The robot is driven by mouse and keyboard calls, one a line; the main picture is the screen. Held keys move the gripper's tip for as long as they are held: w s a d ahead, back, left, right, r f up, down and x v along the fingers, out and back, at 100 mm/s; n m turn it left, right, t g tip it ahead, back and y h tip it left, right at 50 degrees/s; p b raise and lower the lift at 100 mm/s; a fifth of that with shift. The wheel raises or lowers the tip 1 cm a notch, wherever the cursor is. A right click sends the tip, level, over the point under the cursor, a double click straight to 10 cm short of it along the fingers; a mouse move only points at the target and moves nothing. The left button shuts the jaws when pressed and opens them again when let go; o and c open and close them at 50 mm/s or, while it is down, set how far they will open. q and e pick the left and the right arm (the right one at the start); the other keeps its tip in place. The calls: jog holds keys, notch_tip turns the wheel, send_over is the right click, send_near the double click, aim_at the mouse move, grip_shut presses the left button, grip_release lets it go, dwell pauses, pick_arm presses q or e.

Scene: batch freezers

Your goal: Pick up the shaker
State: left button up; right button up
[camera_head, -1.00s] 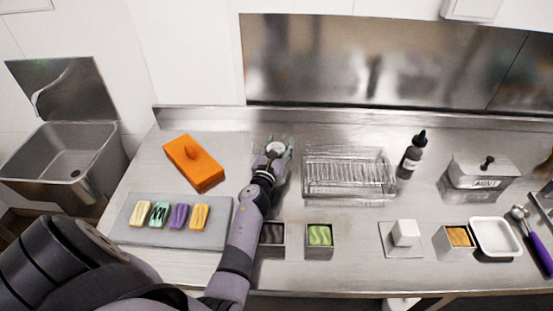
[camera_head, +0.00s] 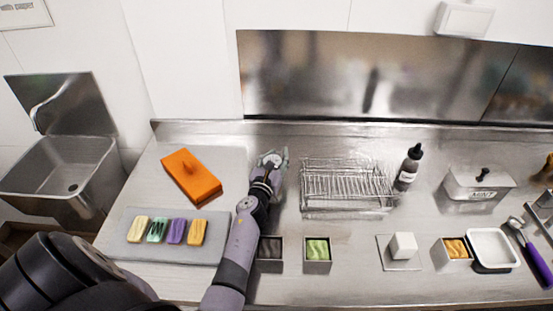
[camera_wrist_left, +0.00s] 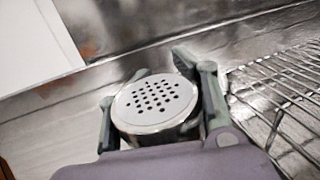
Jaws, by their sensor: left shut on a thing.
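The shaker (camera_wrist_left: 156,106) is a metal cylinder with a perforated, light grey round top, seen in the left wrist view. My left gripper (camera_wrist_left: 155,95) has one finger on each side of it and is shut on it. The shaker appears upright or nearly so. In the head view my left gripper (camera_head: 273,158) is between the orange box and the wire rack, and it mostly hides the shaker. Whether the shaker touches the counter is hard to tell. My right gripper is not in view.
An orange lidded box (camera_head: 191,178) lies left of the gripper. A wire rack (camera_head: 346,187) stands close on its right. A grey board (camera_head: 205,247) with several colored bars is at front left. A dark-capped bottle (camera_head: 409,168) and a MINT container (camera_head: 479,187) stand further right.

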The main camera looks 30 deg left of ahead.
pick_arm(q)
notch_tip(320, 180, up, 9)
jog(key=p, duration=0.6)
jog(key=shift+f+p, duration=0.2)
jog(key=shift+p, duration=0.1)
notch_tip(320, 180, up, 10)
jog(key=shift+r, duration=0.2)
jog(key=shift+c, duration=1)
